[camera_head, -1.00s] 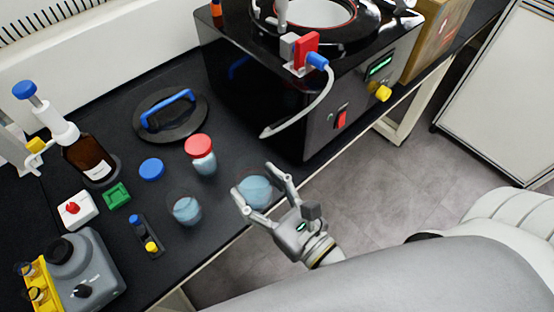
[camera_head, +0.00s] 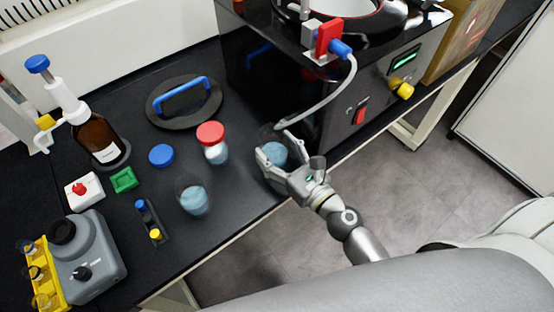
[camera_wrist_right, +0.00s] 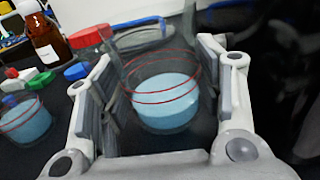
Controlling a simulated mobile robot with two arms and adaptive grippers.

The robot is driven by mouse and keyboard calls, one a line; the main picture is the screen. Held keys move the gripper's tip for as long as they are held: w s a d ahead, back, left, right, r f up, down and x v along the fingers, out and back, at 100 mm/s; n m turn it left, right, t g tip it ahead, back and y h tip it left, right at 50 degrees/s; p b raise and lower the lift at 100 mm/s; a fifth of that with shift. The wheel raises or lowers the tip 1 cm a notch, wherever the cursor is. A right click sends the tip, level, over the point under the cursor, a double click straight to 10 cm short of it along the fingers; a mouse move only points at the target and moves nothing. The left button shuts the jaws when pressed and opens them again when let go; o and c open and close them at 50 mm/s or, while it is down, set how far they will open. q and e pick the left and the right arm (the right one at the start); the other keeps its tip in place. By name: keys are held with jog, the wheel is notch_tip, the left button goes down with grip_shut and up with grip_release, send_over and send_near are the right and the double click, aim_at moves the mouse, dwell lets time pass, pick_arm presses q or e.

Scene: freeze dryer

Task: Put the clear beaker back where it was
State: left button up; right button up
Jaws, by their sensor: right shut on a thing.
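A clear beaker (camera_head: 276,153) with blue liquid is held between the fingers of my right gripper (camera_head: 273,146), near the front edge of the bench and close to the dark machine. In the right wrist view the beaker (camera_wrist_right: 166,98) stands upright between both finger pads, with red lines around its wall. I cannot tell whether its base touches the bench. A second clear beaker (camera_head: 194,200) with blue liquid stands on the bench to the left; it also shows in the right wrist view (camera_wrist_right: 24,120). My left gripper is not in view.
The black freeze dryer (camera_head: 345,85) with a hanging hose stands just behind the held beaker. A red-capped jar (camera_head: 213,145), blue cap (camera_head: 161,155), round lid with blue handle (camera_head: 183,103) and brown bottle (camera_head: 98,140) stand left. Bare bench lies around the second beaker.

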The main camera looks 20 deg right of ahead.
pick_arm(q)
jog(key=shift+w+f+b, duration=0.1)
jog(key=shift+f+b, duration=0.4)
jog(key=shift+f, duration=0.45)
pick_arm(e)
jog(key=shift+a+f, duration=0.1)
jog(key=shift+f, duration=1.1)
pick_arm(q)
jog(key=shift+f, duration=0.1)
pick_arm(e)
jog(key=shift+s+f, duration=0.1)
jog(key=shift+f, duration=0.05)
jog(key=o, duration=0.7)
jog(key=shift+f, duration=0.1)
jog(key=o, duration=0.4)
jog(key=shift+o, duration=0.2)
jog(key=shift+r, duration=0.3)
pick_arm(q)
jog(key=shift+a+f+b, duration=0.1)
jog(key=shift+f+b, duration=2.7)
jog(key=shift+b, duration=0.15)
pick_arm(e)
jog(key=v, duration=1.2)
